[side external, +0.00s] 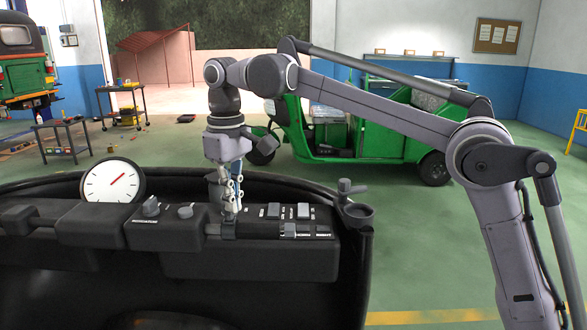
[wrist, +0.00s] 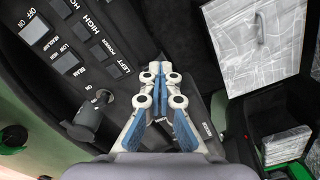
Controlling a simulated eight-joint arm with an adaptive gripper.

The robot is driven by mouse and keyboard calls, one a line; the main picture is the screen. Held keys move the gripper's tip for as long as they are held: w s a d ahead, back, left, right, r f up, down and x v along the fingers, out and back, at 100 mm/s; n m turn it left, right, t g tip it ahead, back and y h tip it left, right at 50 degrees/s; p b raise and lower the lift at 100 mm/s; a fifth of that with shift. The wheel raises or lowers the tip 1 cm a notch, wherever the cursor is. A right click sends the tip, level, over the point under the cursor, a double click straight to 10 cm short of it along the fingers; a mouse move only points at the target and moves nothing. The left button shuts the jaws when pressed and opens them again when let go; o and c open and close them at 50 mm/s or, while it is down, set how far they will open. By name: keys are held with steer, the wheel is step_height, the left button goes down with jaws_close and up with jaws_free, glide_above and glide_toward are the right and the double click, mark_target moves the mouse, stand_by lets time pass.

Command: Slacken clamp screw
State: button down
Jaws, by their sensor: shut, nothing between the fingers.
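My gripper (side external: 231,208) points down over the right half of the black dashboard (side external: 130,222). Its fingers are shut with nothing between them; the closed tips also show in the wrist view (wrist: 161,72). In the side view, a grey fitting with a knob on top (side external: 345,190) stands at the dashboard's right end. I cannot tell for certain which part is the clamp screw. The fingers hide part of the panel behind them.
A round dial (side external: 112,181) and two knobs (side external: 151,206) stand left of my gripper. Labelled switches (side external: 273,211) lie to its right. A green rickshaw (side external: 370,130) stands behind on open floor. A wrapped pale panel (wrist: 258,40) fills the wrist view's upper right.

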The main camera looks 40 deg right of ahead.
steer(key=shift+w+d, duration=0.1)
steer(key=shift+w, duration=0.3)
steer(key=shift+w+d, duration=0.15)
steer(key=shift+d, duration=0.5)
stand_by(0.7)
steer(key=shift+d, duration=0.1)
steer(key=shift+s+d, duration=0.15)
steer(key=shift+s, duration=0.15)
step_height(320, 180, up, 6)
stand_by(0.7)
step_height(320, 180, down, 6)
steer(key=a, duration=0.2)
steer(key=shift+a, duration=0.35)
stand_by(0.9)
